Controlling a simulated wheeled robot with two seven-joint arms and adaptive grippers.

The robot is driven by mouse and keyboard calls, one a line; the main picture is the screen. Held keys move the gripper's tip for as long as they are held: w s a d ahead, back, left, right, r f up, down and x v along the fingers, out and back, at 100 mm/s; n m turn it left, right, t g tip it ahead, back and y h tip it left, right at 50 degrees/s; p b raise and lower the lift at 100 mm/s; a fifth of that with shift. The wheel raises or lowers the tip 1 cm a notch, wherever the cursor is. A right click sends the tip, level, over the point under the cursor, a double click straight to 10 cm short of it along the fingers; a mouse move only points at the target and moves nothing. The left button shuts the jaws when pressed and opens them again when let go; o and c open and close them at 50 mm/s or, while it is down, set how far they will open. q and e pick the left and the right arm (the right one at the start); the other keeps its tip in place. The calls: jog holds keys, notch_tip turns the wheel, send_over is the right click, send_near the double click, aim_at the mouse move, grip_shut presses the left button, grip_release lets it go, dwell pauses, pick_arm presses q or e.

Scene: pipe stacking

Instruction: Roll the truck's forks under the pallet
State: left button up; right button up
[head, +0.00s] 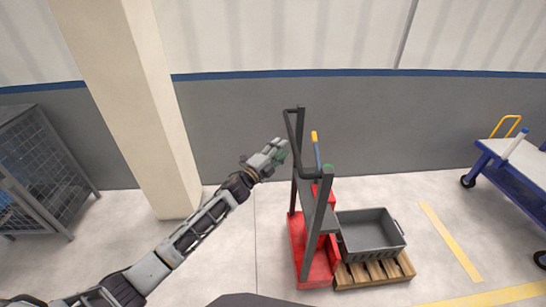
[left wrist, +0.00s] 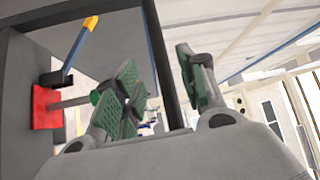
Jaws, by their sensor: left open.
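The truck has a red base (head: 310,262) and a dark upright frame with a push bar (head: 303,112). The pallet (head: 378,271) is wooden and lies on the floor against the right side of the red base. The truck's forks are hidden, so I cannot tell how far they reach under the pallet. In the left wrist view, a dark post (left wrist: 167,70) shows between the green-padded fingers, with nothing gripped. My right gripper is out of view.
A grey crate (head: 371,238) sits on the pallet. A lever with a yellow grip (head: 315,138) rises from the truck. A beige pillar (head: 140,120) and wire cage (head: 45,170) stand left; a blue cart (head: 515,165) stands right. Floor left of the truck is clear.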

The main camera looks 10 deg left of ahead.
pick_arm(q)
jog(key=shift+v, duration=1.85)
